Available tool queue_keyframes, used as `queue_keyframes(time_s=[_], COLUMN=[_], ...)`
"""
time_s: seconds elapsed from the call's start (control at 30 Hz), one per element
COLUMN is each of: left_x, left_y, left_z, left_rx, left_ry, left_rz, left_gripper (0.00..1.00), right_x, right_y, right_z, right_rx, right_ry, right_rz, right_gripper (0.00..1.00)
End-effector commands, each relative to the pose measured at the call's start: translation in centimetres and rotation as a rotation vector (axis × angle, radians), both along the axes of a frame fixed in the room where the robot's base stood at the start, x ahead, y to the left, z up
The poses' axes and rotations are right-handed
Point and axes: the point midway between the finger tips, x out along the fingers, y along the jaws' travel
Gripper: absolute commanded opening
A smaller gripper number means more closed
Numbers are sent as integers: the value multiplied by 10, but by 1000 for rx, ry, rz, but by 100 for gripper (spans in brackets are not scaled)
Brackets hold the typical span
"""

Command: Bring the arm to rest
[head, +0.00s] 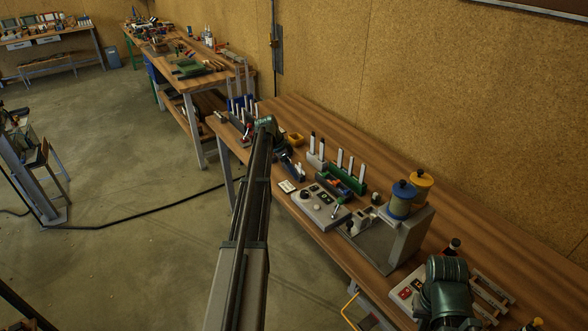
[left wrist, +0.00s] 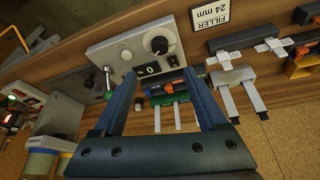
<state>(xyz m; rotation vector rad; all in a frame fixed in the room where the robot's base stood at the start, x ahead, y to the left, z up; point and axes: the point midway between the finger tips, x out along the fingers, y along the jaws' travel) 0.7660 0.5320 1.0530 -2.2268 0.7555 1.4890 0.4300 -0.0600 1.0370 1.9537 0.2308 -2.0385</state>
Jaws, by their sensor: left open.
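My left arm reaches up through the middle of the head view and bends at its far end. My left gripper (head: 291,168) hangs there over the workbench (head: 455,222), small and partly hidden by the arm. In the left wrist view its two blue fingers (left wrist: 162,76) are wide apart with nothing held between them. Whether the fingers touch anything below is not clear. My right gripper is not recognisable.
The control box (head: 318,207) and a label (head: 287,186) lie along the bench's front edge. A grey machine (head: 405,238) with blue and yellow spools stands to the right. A dark green rounded body (head: 446,288) is at lower right. The floor (head: 130,170) at left is mostly open.

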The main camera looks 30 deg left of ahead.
Motion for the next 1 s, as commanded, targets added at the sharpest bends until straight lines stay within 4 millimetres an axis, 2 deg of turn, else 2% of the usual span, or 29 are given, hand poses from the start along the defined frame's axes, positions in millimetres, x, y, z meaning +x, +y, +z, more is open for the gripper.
queue_keyframes(time_s=[0.47,0.57,0.67,0.77,0.8,0.87,1.0], left_x=[0,-1,-6,-19,-27,-42,-85], left_y=[0,-6,-38,-97,-126,-169,-261], left_z=[0,0,-4,-10,-13,-18,-27], left_rx=[0,0,-2,-1,1,9,39], left_ry=[0,4,28,76,100,140,223], left_rz=[-1,-1,0,11,18,32,72], left_gripper=[75,75,75,75,75,75,75], right_x=[0,0,0,0,0,0,0], right_y=[0,0,0,0,0,0,0], right_z=[0,0,-2,-6,-7,-10,-15], right_rx=[0,0,0,0,0,0,0], right_ry=[0,0,0,0,0,0,0], right_rz=[0,0,0,0,0,0,-1], right_gripper=[0,0,0,0,0,0,0])
